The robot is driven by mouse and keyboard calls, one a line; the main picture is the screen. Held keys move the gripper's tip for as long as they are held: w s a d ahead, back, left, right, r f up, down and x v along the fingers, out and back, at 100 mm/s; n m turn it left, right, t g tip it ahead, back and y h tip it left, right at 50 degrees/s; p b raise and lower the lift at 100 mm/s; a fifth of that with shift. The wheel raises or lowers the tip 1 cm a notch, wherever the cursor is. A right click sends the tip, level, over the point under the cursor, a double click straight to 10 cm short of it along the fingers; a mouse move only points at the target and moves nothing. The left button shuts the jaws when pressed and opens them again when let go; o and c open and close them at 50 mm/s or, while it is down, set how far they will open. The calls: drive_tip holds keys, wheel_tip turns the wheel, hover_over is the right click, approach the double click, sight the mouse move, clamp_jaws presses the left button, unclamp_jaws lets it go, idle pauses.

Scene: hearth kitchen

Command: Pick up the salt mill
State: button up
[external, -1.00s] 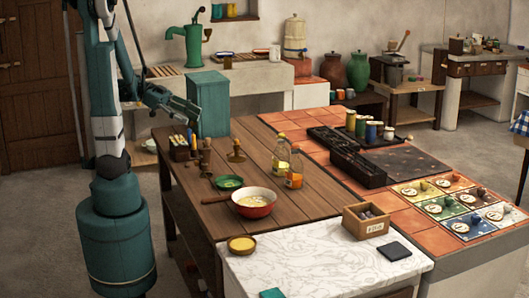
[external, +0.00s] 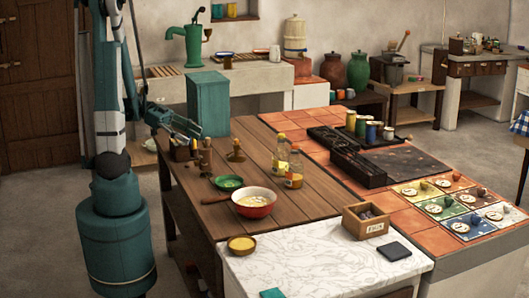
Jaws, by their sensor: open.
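Brown wooden mill-like pieces (external: 205,158) stand upright at the far left end of the wooden table, beside a small box of utensils (external: 182,150). One of them is probably the salt mill, but they are too small to tell apart surely. My gripper (external: 193,130) is open and empty, a little above the utensil box and the wooden pieces. It partly covers the tops of the utensils and appears apart from the wooden pieces.
A dark brass-coloured object (external: 236,152) with a wide base stands to the right. Two bottles (external: 294,168), a green dish (external: 228,183) and a red bowl (external: 254,203) are nearer the front. A tall teal box (external: 208,104) rises behind my gripper.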

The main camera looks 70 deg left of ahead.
sight(206, 161)
drive_tip(key=shift+x, duration=1.3)
drive_tip(key=shift+b+x, duration=0.65)
drive_tip(key=shift+x, duration=1.95)
drive_tip(key=shift+r, duration=0.1)
drive_tip(key=c, duration=1.5)
drive_tip(key=shift+r, duration=0.1)
